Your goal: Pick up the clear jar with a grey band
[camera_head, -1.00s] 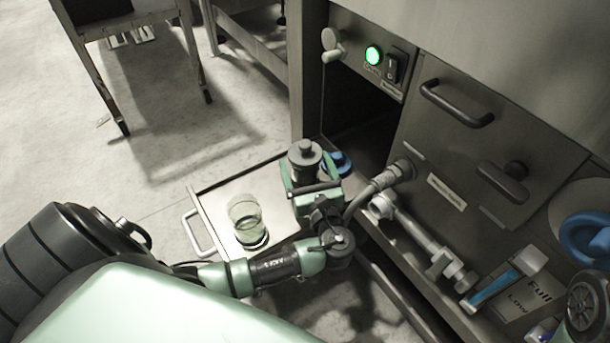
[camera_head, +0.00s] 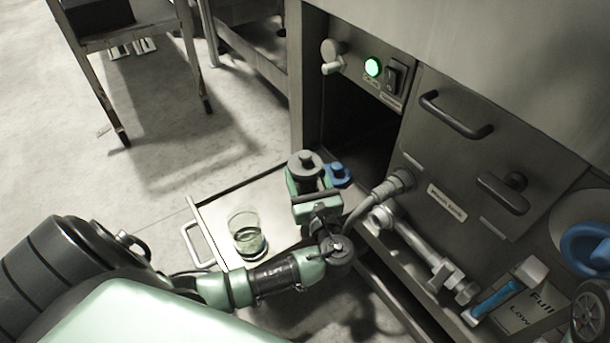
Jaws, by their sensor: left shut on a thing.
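My left gripper (camera_head: 308,186) is over the pulled-out tray (camera_head: 216,208) and shut on an upright jar with a dark grey round top (camera_head: 305,161) and a knob. The gripper hides most of the jar's body, so I cannot tell if it is clear or has a grey band. I cannot tell if its base touches the tray. A clear, open glass vessel (camera_head: 245,226) with a dark ring near its base stands on the tray, left of the gripper and apart from it. My right gripper is not in view.
A blue object (camera_head: 338,174) is just right of the held jar, near the machine's dark opening. A hose fitting (camera_head: 398,184), pipe (camera_head: 418,242) and blue-handled tool (camera_head: 496,298) lie right. A lit green button (camera_head: 373,67) is above. Open floor lies left.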

